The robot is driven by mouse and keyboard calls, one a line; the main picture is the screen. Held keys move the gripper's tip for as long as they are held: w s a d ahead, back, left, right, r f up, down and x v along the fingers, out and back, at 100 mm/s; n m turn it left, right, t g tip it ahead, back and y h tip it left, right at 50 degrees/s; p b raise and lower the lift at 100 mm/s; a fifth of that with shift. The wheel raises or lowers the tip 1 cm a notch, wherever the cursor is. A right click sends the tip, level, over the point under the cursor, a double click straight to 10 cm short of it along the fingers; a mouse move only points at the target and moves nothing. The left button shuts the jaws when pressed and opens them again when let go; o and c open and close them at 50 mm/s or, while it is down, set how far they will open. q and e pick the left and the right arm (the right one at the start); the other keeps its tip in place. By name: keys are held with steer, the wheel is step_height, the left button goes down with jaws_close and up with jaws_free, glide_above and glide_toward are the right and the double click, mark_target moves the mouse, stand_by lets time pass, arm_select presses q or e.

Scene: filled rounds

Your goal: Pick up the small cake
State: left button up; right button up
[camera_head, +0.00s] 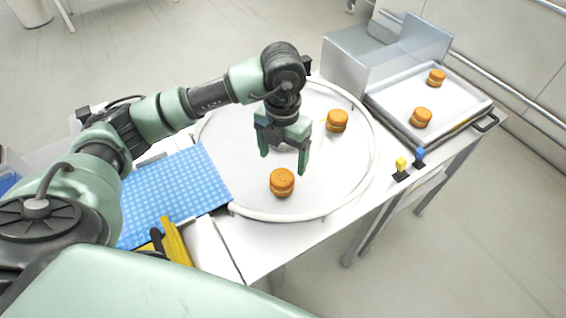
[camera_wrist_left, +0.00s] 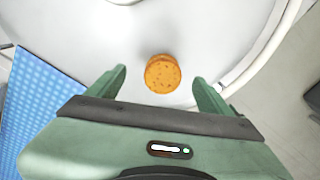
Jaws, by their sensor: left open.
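A small round orange-brown cake (camera_head: 282,182) with a pale middle layer lies on the round white tray (camera_head: 330,207) near its front rim. A second small cake (camera_head: 337,121) stands on the same tray, further back and right. My left gripper (camera_head: 284,165) is open and empty above the tray, pointing down, with its fingers apart. In the left wrist view the front cake (camera_wrist_left: 162,74) shows between and beyond the open fingertips, not touching them. My right gripper is not in view.
A metal baking tray (camera_head: 395,107) at the right holds two similar cakes (camera_head: 421,118). A metal box (camera_head: 350,70) stands behind it. A blue textured mat (camera_head: 170,195) lies left of the round tray. Small yellow and blue pieces (camera_head: 401,164) stand by the table's right edge.

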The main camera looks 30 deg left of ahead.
mark_target(282, 176)
arm_select(q)
steer(key=f, duration=0.1)
steer(key=s+f+p, duration=0.1)
steer(key=d+f+p, duration=0.1)
steer(key=shift+s+f, duration=0.15)
steer(key=shift+s, duration=0.25)
steer(key=f, duration=0.2)
steer(key=shift+w+a+f+p, duration=0.2)
steer(key=shift+w+f+p, duration=0.05)
steer(key=shift+f+p, duration=0.15)
steer(key=shift+f, duration=0.4)
steer(key=shift+c, duration=0.3)
steer(key=c, duration=0.9)
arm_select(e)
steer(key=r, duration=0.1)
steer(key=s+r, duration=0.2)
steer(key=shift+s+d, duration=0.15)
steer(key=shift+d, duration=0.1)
